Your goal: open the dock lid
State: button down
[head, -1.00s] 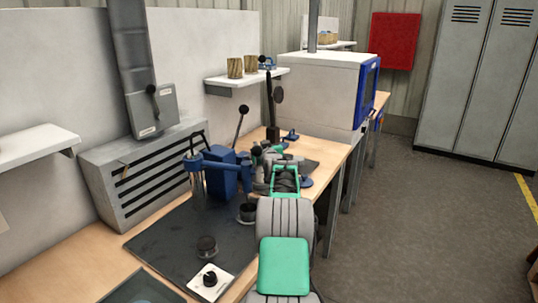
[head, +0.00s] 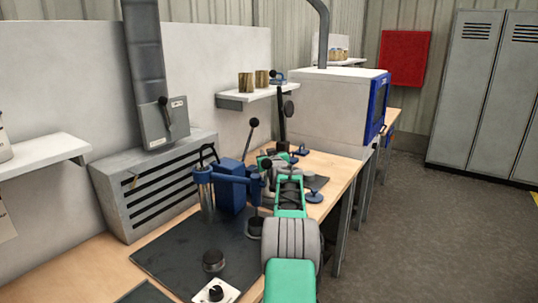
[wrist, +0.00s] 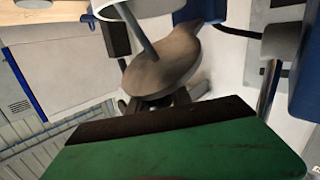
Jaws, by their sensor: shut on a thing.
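My gripper (head: 268,164) is at the far end of my arm, low over the back of the bench, partly hidden by my arm links. In the wrist view its green body and dark pad fill the bottom. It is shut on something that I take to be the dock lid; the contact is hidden. A brown-grey round plate (wrist: 165,62) on a thin rod is just past the gripper. A dark upright post with a round disc (head: 289,109) rises behind the gripper in the head view. I cannot tell for sure which part is the lid.
A blue fixture (head: 232,187) with a metal cylinder stands left of my arm on a dark mat (head: 165,262). A black-knobbed lever (head: 252,136) rises behind it. A white machine (head: 328,112) stands at the back. Open floor (head: 430,235) lies to the right.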

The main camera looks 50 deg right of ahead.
jog(key=shift+w+a+f, duration=0.25)
jog(key=shift+a+f, duration=0.1)
jog(key=shift+f, duration=0.3)
jog(key=c, duration=1.6)
grip_release()
jog(key=shift+o, duration=0.5)
jog(key=shift+w+a, duration=0.1)
jog(key=o, duration=0.3)
jog(key=shift+r, duration=0.1)
jog(key=shift+d+r, duration=0.25)
jog(key=shift+d, duration=0.05)
jog(key=shift+s, duration=0.25)
jog(key=shift+s+a+r, duration=0.1)
jog(key=shift+s+a, duration=0.05)
jog(key=shift+s, duration=0.1)
jog(key=b+v, duration=0.1)
jog(key=v, duration=0.6)
jog(key=shift+a, duration=0.1)
